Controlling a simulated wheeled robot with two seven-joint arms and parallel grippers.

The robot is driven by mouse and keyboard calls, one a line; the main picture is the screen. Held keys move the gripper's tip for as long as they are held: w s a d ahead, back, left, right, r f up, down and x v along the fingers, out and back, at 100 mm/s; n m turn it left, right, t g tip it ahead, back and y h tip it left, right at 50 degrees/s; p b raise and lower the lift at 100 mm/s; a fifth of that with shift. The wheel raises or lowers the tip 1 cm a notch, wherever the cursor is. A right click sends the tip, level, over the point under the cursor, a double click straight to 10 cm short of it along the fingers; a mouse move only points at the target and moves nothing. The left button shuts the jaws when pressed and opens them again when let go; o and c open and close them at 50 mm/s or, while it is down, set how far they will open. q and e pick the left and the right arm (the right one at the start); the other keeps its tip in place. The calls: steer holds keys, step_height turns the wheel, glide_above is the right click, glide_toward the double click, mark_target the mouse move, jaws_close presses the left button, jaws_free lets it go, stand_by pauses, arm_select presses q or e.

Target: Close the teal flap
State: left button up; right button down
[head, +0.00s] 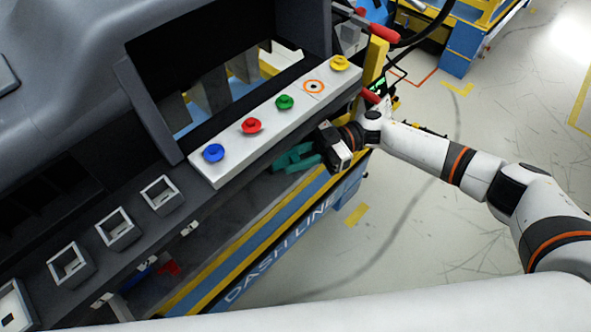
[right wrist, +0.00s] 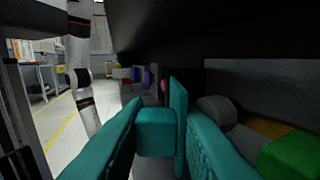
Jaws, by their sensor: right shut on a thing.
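In the right wrist view, the teal flap (right wrist: 178,125) shows as a thin upright plate with a blocky teal tab (right wrist: 154,130) beside it. My right gripper (right wrist: 165,135) has its two teal fingers around this part, shut on it. In the head view, my right gripper (head: 292,159) is under the right half of the white button panel, at the dashboard's lower edge. Its fingers and the flap are the same colour there, so I cannot separate them. How far the flap stands open is hidden. My left gripper is not in view.
The white panel (head: 222,172) carries blue, red, green and yellow buttons just above the gripper. Square sockets (head: 117,229) line the dashboard at left. A blue and yellow frame (head: 245,271) runs below. A green block (right wrist: 290,155) lies right of the fingers. Floor (head: 400,250) is clear at right.

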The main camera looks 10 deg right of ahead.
steer(key=shift+w+f+n+g+h+b, duration=0.1)
steer(key=shift+f+n+g+h+b, duration=0.15)
steer(key=shift+n+g+b, duration=0.45)
steer(key=shift+r, duration=0.1)
